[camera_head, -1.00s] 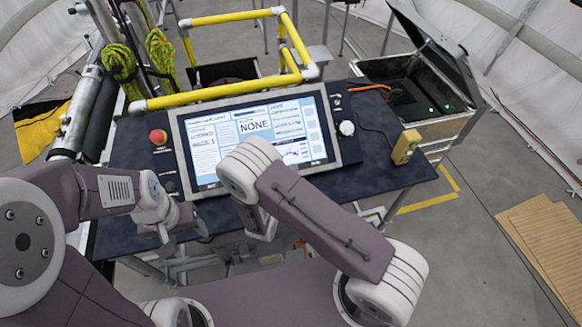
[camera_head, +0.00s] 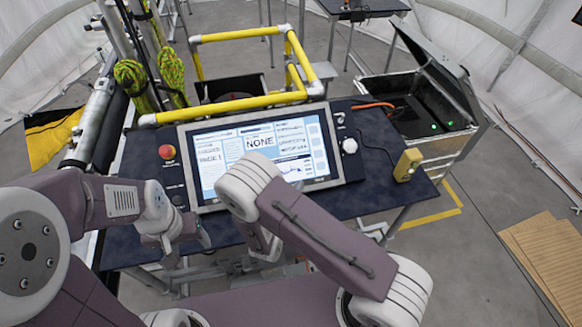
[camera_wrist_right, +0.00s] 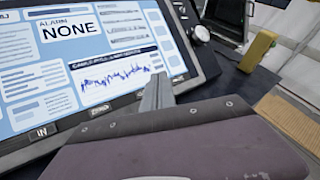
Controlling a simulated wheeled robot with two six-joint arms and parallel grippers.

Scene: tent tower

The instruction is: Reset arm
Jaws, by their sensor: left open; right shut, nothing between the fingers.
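My left gripper (camera_head: 203,238) is in the head view at the left, over the front edge of the dark table (camera_head: 290,210). It is open, with nothing seen between its fingers. My right arm reaches in from the right and folds down in front of the screen panel (camera_head: 262,150). Its forearm hides most of the right gripper in the head view. In the right wrist view the right gripper's grey fingers (camera_wrist_right: 157,90) are shut and empty, in front of the screen's lower edge. The screen reads "ALARM NONE".
A red button (camera_head: 167,152) is left of the screen. A grey knob (camera_head: 349,146) and a yellow block (camera_head: 407,165) are on the right. Yellow railing (camera_head: 235,103) stands behind, with an open case (camera_head: 430,105) at the back right. Wooden boards (camera_head: 545,255) lie on the floor.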

